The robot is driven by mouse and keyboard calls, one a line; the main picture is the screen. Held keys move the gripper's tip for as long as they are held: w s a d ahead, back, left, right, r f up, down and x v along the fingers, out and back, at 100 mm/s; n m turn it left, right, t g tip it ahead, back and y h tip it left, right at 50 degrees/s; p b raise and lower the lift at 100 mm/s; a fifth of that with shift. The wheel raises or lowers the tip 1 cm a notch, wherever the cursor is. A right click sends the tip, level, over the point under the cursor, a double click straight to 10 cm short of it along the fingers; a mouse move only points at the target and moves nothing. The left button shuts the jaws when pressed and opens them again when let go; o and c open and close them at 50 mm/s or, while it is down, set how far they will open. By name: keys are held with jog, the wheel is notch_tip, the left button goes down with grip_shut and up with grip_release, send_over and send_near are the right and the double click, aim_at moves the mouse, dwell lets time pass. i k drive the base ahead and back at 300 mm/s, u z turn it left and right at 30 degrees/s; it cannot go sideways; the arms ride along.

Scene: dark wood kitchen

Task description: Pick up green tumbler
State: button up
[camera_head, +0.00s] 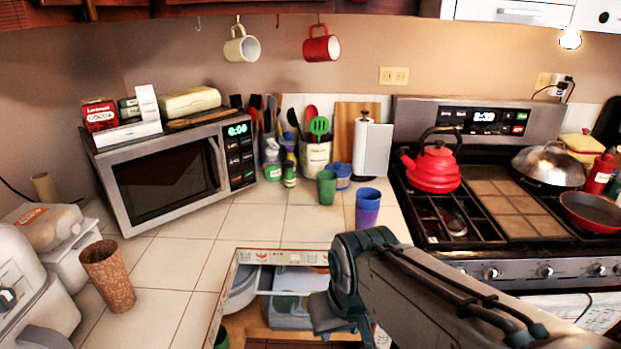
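A green tumbler (326,187) stands upright on the white tiled counter, in front of the utensil crock and just left of a blue lidded tub. A blue-purple tumbler (367,208) stands a little nearer and to its right. My arm reaches in from the lower right, over the counter's front edge, and is apart from the green tumbler. Its fingers do not show, so I cannot see what they do. Part of another green object (221,339) shows low at the bottom edge, below the counter; I cannot tell what it is.
A microwave (165,180) stands at the left, and a brown tumbler (108,275) at the front left. A stove with a red kettle (432,168) is right. An opening (280,258) lies in front.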

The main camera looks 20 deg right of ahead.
aim_at(327, 189)
jog(key=z, duration=0.05)
jog(key=i, duration=1.15)
jog(key=u, duration=0.05)
